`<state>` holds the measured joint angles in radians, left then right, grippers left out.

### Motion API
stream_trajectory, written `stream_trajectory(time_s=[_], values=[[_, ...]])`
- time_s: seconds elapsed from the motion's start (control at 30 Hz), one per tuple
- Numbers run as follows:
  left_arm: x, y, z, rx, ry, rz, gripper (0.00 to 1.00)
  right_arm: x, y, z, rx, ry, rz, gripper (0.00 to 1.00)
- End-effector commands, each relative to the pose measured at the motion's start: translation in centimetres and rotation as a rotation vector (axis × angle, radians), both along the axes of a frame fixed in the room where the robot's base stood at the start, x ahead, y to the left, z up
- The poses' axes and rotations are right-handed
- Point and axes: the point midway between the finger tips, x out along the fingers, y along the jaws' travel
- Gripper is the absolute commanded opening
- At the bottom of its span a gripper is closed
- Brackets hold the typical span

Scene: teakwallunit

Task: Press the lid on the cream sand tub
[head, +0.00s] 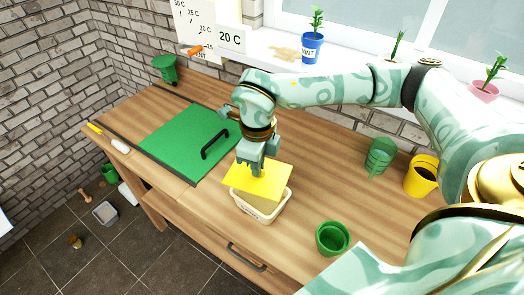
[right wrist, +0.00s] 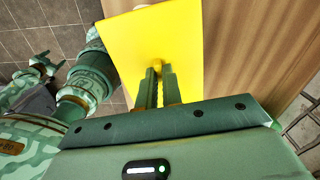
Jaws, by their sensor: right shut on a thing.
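The cream sand tub (head: 262,208) stands on the wooden bench top near its front edge. It is a rectangular open tub. My right gripper (head: 258,170) is shut on the flat yellow lid (head: 250,184) and points down onto it. In the right wrist view the fingers (right wrist: 157,72) meet at a small yellow knob on the yellow lid (right wrist: 185,40). The lid is over the tub and hides most of its opening. It looks a little shifted toward the back left, with the tub's front and right rim showing. I cannot tell whether they touch.
A green board with a black handle (head: 195,140) lies left of the tub. A green pot (head: 332,238) stands to the right, with a stacked green pot (head: 380,156) and yellow pot (head: 421,175) farther right. A drawer handle (head: 246,257) is on the bench front.

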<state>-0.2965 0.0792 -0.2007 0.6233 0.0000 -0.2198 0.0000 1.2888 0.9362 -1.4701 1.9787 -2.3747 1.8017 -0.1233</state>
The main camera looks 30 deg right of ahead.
Motion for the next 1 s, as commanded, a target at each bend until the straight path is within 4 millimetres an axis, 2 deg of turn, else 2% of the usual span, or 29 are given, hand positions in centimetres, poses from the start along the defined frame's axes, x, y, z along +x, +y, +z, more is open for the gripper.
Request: stream_trajectory(time_s=[0.03, 0.1, 0.23, 0.47, 0.77, 1.0], values=[[0.1, 0.0, 0.9, 0.001, -0.003, 0.0, 0.74, -0.1, -0.2, 0.5, -0.002, 0.002, -0.084, 0.0], [0.2, 0.1, 1.2, 0.001, -0.004, 0.001, 0.74, -0.1, -0.4, 0.3, -0.003, 0.001, -0.187, 0.0], [0.1, 0.1, 1.3, 0.002, -0.004, 0.001, 0.74, -0.1, -0.6, 0.0, -0.005, 0.003, -0.28, 0.0], [-0.3, 0.1, 0.0, 0.003, 0.005, 0.001, 0.74, -0.1, -0.6, -1.4, -0.005, 0.005, -0.291, 0.0], [-1.0, 0.2, -2.9, 0.003, 0.021, 0.001, 0.74, -0.1, -0.5, -4.7, -0.005, 0.006, -0.288, 0.0], [-1.2, 0.2, -3.5, 0.003, 0.024, 0.001, 0.74, -0.1, -0.5, -6.3, -0.004, 0.004, -0.287, 0.0]])
